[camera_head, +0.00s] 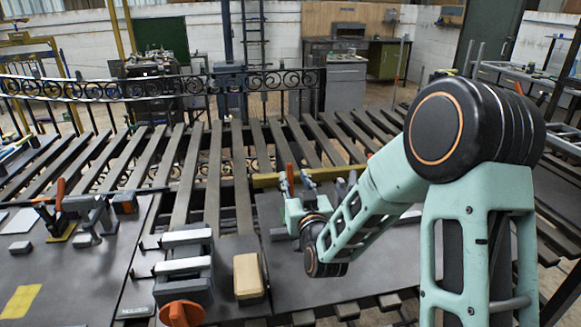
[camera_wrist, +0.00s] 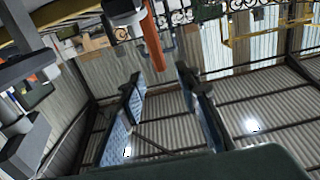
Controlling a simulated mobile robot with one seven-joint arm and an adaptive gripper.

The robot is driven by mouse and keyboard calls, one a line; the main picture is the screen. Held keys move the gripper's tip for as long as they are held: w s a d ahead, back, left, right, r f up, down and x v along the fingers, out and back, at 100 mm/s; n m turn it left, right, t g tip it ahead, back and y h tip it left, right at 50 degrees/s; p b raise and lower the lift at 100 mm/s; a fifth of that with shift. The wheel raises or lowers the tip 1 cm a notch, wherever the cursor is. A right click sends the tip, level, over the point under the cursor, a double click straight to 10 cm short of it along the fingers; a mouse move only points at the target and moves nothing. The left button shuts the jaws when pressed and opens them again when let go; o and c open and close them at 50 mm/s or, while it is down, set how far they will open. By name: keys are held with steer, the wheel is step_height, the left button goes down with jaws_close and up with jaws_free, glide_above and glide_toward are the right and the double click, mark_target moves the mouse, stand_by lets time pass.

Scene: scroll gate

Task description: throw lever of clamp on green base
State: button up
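An orange-red lever handle (camera_head: 290,174) stands upright near the yellow bar at the back of the right plate in the head view. In the wrist view the orange handle (camera_wrist: 152,40) points at the gap between my fingers. My gripper (camera_head: 294,184) is beside this handle, and its two blue fingers (camera_wrist: 158,76) are spread with nothing held. The handle's end is at or just beyond the fingertips; contact cannot be told. The clamp body is mostly hidden by my gripper, and no green base shows clearly.
Another clamp with an orange handle (camera_head: 60,194) stands on a yellow base at left. Grey blocks (camera_head: 183,265), an orange knob (camera_head: 181,314) and a tan block (camera_head: 248,276) lie in front. A yellow bar (camera_head: 265,181) runs behind my gripper. Slats and an ornate railing lie beyond.

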mark_target(290, 168)
steer(key=x, duration=0.6)
steer(key=shift+w+f+p, duration=0.1)
steer(key=shift+w+p, duration=0.2)
jaws_close()
